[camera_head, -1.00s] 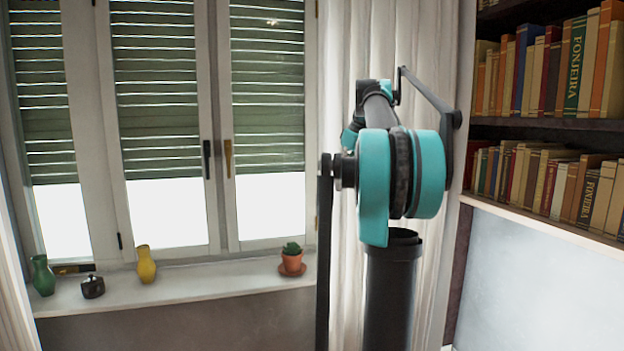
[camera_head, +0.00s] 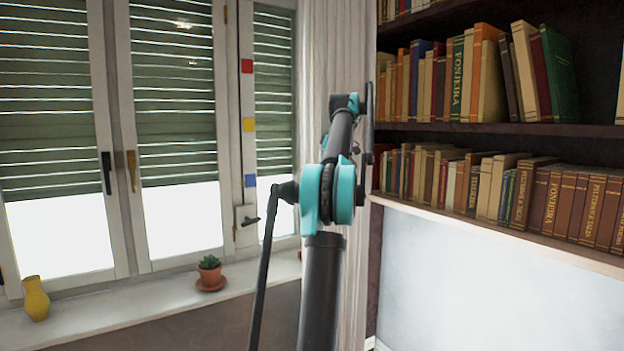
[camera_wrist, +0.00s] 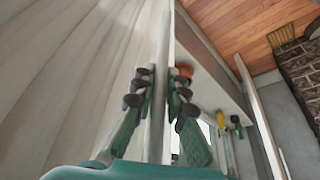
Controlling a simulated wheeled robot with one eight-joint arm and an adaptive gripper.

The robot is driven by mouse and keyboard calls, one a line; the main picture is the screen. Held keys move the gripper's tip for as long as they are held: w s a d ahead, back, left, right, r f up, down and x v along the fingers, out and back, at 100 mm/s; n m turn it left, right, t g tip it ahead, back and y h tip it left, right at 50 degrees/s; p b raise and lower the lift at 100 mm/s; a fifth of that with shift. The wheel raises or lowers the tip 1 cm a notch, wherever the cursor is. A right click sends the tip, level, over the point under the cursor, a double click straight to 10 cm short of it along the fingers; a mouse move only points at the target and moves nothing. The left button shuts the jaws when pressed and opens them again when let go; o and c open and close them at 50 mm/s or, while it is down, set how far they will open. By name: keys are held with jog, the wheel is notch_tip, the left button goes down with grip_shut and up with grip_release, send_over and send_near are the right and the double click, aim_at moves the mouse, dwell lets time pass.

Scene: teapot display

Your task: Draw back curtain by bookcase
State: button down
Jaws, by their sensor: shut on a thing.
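The pale curtain (camera_head: 318,30) hangs in a narrow bunch between the window and the bookcase (camera_head: 560,130) in the head view. My arm stands in front of it and hides part of it. In the wrist view the curtain (camera_wrist: 70,70) fills the left side in pleats. My gripper (camera_wrist: 160,88) is shut on the curtain's edge, with the cloth running between its dark-padded fingers. In the head view my gripper is hidden or cannot be made out behind the arm.
The window (camera_head: 170,130) with half-lowered green blinds is at left. A yellow vase (camera_head: 35,299) and a potted cactus (camera_head: 209,272) stand on the sill (camera_head: 120,316). A pale panel (camera_head: 480,290) lies under the bookcase shelves, right of my arm.

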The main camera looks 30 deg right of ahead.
jog(key=shift+d, duration=0.3)
jog(key=c, duration=1.5)
grip_release()
jog(key=shift+c, duration=0.2)
jog(key=shift+r, duration=0.1)
jog(key=s+d+r, duration=0.4)
jog(key=s+d, duration=0.3)
jog(key=s, duration=0.4)
jog(key=shift+s+d+r, duration=0.2)
jog(key=shift+s+d, duration=0.05)
jog(key=shift+d, duration=0.1)
